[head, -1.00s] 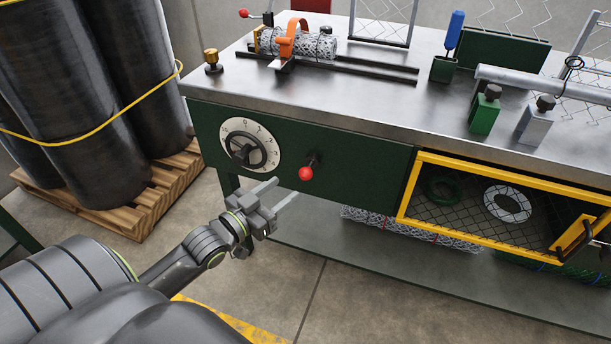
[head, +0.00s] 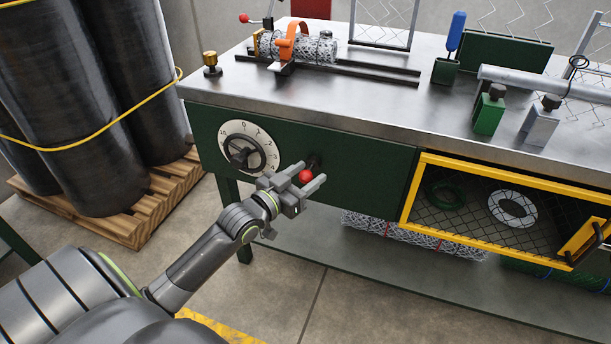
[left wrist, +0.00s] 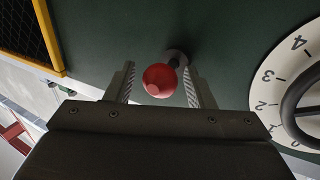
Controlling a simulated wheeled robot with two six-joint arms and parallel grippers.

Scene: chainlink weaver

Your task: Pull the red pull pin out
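The red pull pin (head: 306,176) has a round red knob on a dark stem in the green front panel, right of the numbered dial. My left gripper (head: 309,183) is at the knob with its fingers open, one on either side of it. In the left wrist view the red knob (left wrist: 160,80) sits between the two open fingers (left wrist: 160,88), with a visible gap on each side. The stem runs behind the knob into the panel. My right gripper is not in view.
The white dial (head: 248,147) is close to the left of the pin. A yellow-framed mesh door (head: 420,190) is on the right of the panel. The metal bench top (head: 400,105) overhangs above. A lower shelf (head: 330,250) holds mesh rolls.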

